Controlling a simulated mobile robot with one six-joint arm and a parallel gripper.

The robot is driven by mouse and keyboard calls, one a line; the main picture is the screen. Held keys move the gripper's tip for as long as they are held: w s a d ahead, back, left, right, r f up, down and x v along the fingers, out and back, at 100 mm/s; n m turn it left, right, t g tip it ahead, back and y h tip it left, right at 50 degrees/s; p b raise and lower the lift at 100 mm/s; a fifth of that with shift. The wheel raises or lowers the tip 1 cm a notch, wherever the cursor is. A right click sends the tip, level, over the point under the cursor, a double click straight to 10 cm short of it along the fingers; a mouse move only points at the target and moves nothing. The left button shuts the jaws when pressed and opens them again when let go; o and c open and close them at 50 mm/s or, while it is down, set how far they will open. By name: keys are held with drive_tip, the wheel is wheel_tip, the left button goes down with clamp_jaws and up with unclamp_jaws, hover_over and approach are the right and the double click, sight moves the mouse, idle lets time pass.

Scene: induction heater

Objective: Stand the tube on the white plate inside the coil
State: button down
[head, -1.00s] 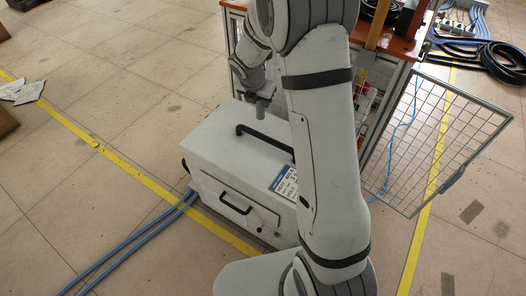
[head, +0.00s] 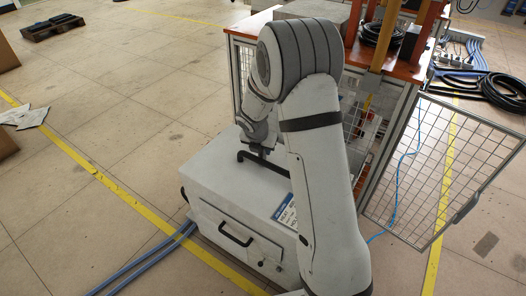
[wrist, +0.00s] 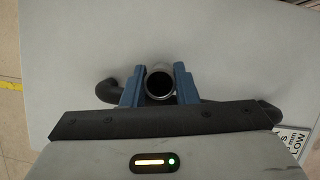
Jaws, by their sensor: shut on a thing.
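My gripper (wrist: 159,88) is shut on the tube (wrist: 148,84) in the wrist view, one blue finger on each side. I look down on the tube's round open end, with a pale rim and dark inside. The tube is over the top of a light grey box, in front of the box's black handle; I cannot tell the gap below it. In the head view my gripper (head: 261,149) is small and partly behind my arm, close to that handle, and the tube cannot be made out. The coil and the white plate cannot be made out in either view.
The grey box (head: 215,168) has a black top handle (head: 262,161) and a front handle (head: 236,236). Behind it stands a wire-mesh-sided bench with an orange-brown top (head: 405,70). A mesh door (head: 450,165) is swung open at the right. Open floor lies left.

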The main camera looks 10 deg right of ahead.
drive_tip(key=shift+r, duration=0.1)
drive_tip(key=c, duration=1.1)
unclamp_jaws()
drive_tip(key=shift+c, duration=0.2)
